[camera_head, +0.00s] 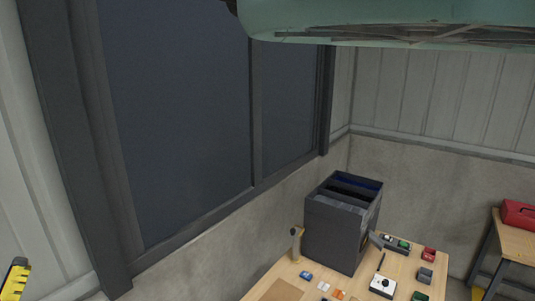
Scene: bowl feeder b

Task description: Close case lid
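A tall dark grey case (332,234) stands on the wooden table at the lower middle right. Its top looks open, with dark slots and a blue strip inside; I cannot make out a separate lid. A red case (518,214) sits on another table at the right edge, partly cut off; its lid state is not clear. My gripper does not show in this view.
The wooden table (275,289) holds a small upright tool (297,243), a white box with a black knob (382,286), a red block (429,254) and several other small parts. A large pale green body (390,20) hangs overhead. A yellow and black object (14,279) shows at lower left.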

